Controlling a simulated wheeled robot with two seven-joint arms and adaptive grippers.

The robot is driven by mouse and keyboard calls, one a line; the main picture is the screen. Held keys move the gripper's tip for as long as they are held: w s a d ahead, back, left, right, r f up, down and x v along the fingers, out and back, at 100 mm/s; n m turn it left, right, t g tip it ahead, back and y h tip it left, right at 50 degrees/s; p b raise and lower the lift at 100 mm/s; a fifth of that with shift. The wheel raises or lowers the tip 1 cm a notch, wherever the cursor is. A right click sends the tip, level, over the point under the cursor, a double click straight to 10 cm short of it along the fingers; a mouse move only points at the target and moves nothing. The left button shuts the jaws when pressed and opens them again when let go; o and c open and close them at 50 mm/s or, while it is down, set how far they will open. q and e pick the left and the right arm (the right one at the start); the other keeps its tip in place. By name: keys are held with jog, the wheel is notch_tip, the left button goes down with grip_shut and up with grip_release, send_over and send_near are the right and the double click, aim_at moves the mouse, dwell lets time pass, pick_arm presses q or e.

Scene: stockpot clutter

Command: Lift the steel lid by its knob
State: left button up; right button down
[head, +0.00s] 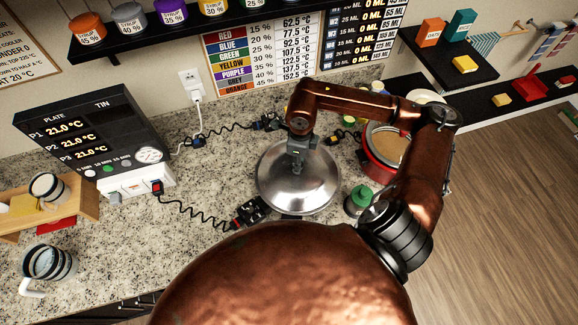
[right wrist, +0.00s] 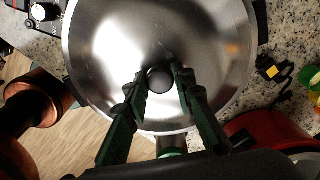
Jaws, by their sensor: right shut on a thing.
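The steel lid (head: 283,187) is a shiny round dome in the middle of the counter in the head view. It fills the upper part of the right wrist view (right wrist: 105,45). Its dark round knob (right wrist: 159,80) sits between the fingers of my right gripper (right wrist: 160,77), which is shut on it. In the head view my right gripper (head: 297,165) points down onto the lid's centre and hides the knob. What is under the lid is mostly hidden, so I cannot tell whether the lid is raised. My left gripper is not in view.
A red pot (head: 385,150) stands right of the lid, partly behind my right arm. A green-topped bottle (head: 358,200) is near the lid's right edge. A black plug block (head: 250,211) lies at its lower left. A display box (head: 95,140) and striped mugs (head: 48,264) are further left.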

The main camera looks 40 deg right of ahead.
jog(key=shift+r+p, duration=1.3)
jog(key=shift+r, duration=2.2)
